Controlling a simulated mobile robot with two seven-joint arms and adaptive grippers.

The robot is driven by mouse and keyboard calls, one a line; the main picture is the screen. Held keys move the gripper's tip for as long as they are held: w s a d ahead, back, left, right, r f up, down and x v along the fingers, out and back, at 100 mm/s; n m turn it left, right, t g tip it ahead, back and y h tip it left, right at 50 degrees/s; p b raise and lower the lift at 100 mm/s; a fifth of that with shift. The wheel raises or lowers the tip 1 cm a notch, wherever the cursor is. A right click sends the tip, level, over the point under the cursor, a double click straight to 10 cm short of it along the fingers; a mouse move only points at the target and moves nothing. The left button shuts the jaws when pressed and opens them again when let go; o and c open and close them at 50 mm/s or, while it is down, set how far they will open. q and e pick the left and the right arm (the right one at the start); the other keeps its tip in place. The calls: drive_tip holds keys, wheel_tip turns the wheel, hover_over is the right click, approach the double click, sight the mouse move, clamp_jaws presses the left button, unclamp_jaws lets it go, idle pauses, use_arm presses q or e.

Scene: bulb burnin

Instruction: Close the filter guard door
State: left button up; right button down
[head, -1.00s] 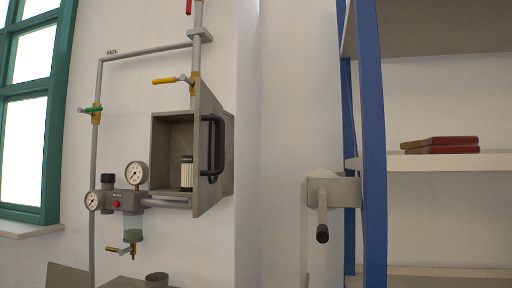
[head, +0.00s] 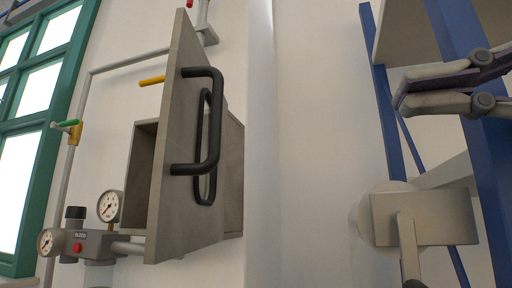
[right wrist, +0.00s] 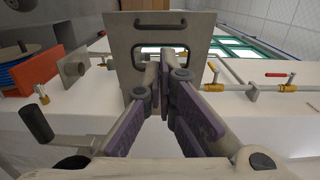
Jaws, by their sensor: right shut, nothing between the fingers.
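The grey filter guard door (head: 180,160) stands open, swung out from the wall-mounted filter box (head: 143,165). Its black bar handle (head: 215,125) faces right in the head view, beside a slot in the panel. The right wrist view shows the same door (right wrist: 125,75) ahead, beyond my fingers, with its handle (right wrist: 160,20) near the top. My right gripper (head: 400,98) is at the right of the head view, well apart from the door. It is shut and empty, and its fingers (right wrist: 165,60) show in the right wrist view. My left gripper is not in view.
A grey bracket with a crank (head: 425,220) and a blue-framed shelf (head: 380,90) stand at the right, close to my right gripper. Gauges (head: 108,206) and pipes are left of the door. Clear white wall (head: 310,130) lies between door and shelf.

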drive_tip(key=p, duration=0.3)
approach(219, 108)
drive_tip(key=x, duration=0.6)
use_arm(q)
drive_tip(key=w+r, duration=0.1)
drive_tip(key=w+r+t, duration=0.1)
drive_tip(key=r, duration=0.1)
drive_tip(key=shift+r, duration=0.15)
use_arm(e)
drive_tip(key=shift+w+a+f, duration=0.15)
drive_tip(key=shift+w+a, duration=0.15)
drive_tip(key=shift+a, duration=0.1)
